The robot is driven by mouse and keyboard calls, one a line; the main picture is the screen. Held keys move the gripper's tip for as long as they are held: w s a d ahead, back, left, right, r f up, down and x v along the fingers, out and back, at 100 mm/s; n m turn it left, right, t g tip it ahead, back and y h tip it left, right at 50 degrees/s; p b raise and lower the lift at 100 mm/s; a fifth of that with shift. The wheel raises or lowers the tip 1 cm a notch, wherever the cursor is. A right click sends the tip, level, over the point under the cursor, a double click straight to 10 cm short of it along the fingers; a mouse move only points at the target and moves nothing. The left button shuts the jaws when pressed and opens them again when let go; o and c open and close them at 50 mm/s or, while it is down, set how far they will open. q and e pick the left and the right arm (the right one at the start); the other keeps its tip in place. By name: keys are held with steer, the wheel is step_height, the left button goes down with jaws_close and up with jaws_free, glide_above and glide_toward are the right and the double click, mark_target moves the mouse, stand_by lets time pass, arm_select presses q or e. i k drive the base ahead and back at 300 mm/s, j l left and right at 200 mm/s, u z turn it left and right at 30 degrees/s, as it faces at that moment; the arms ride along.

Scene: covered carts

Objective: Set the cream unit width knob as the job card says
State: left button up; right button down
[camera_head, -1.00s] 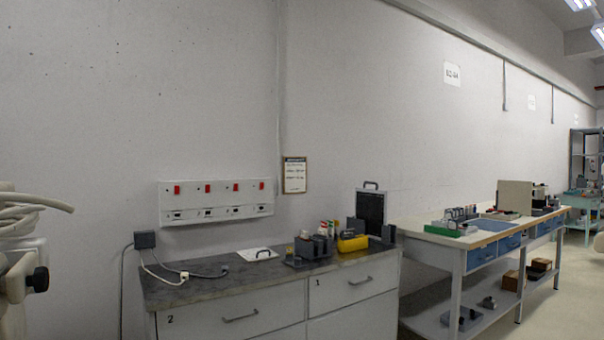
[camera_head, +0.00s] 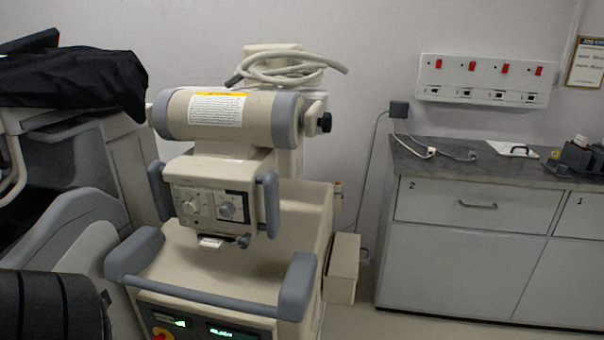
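The cream unit (camera_head: 225,210) stands left of centre in the head view, with a horizontal cylinder on top and grey handles. Its small front panel (camera_head: 210,203) carries a light knob (camera_head: 190,207) on the left and a grey-blue knob (camera_head: 227,209) on the right. The panel lettering is too small to read, so I cannot tell which is the width knob or where it points. A framed card (camera_head: 585,63) hangs on the wall at the upper right, cut by the picture edge. Its text is not legible. Neither of my grippers shows.
A grey-topped drawer cabinet (camera_head: 480,205) stands to the right, with a red-switch panel (camera_head: 484,80) above it. A machine under a black cover (camera_head: 75,80) crowds the left side. A cream box (camera_head: 342,268) sticks out on the unit's right side. Floor shows between unit and cabinet.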

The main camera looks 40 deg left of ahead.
mark_target(193, 205)
steer(key=u, duration=1.55)
